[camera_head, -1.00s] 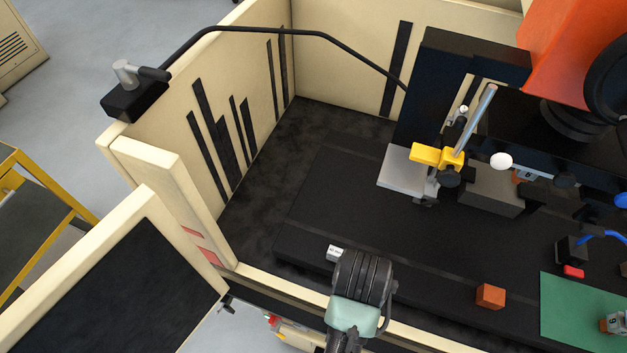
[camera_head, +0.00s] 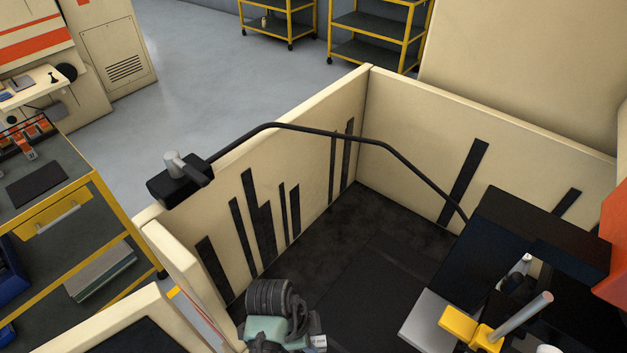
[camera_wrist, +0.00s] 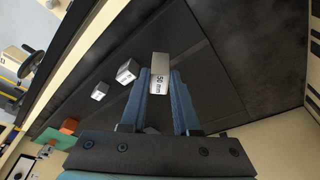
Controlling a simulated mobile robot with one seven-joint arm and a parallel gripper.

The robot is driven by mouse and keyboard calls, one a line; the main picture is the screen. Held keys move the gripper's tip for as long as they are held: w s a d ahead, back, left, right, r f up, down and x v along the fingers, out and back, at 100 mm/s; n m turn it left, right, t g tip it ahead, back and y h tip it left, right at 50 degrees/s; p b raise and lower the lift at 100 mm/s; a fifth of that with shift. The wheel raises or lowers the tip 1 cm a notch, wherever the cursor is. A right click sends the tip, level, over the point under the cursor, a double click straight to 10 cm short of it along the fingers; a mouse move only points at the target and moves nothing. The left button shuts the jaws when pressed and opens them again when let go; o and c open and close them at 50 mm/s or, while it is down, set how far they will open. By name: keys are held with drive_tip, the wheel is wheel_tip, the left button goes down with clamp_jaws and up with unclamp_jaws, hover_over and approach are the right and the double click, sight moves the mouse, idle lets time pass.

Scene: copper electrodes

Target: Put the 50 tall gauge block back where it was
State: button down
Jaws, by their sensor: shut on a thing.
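The 50 mm gauge block (camera_wrist: 160,70) is a grey metal block with "50 mm" printed on its side. In the wrist view my gripper (camera_wrist: 160,78) has its two blue fingers shut on it, one on each side. Its far end sticks out past the fingertips, over the dark machine bed. In the head view only my wrist (camera_head: 268,300) shows clearly, at the bottom edge; the fingers are hidden. A small pale labelled piece (camera_head: 318,342) shows beside it, and I cannot tell which block it is.
Two other grey blocks, one nearer (camera_wrist: 127,72) and one farther (camera_wrist: 99,92), stand left of the held block. An orange block (camera_wrist: 70,126) and a green mat (camera_wrist: 55,138) lie beyond. Cream walls (camera_head: 480,115) enclose the dark bed (camera_head: 370,250). A yellow clamp (camera_head: 462,325) stands right.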

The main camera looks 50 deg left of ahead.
drive_tip(key=shift+s+a+x, duration=0.1)
drive_tip(key=shift+s+x, duration=0.05)
drive_tip(key=shift+x, duration=0.6)
drive_tip(key=shift+s+a+x, duration=0.1)
drive_tip(key=shift+x, duration=0.7)
drive_tip(key=shift+s+a+x, duration=0.1)
drive_tip(key=shift+s+x, duration=0.05)
drive_tip(key=shift+x, duration=0.6)
drive_tip(key=shift+f, duration=0.15)
drive_tip(key=c, duration=0.7)
unclamp_jaws()
drive_tip(key=shift+f, duration=0.1)
drive_tip(key=shift+o, duration=0.2)
drive_tip(key=v, duration=1.2)
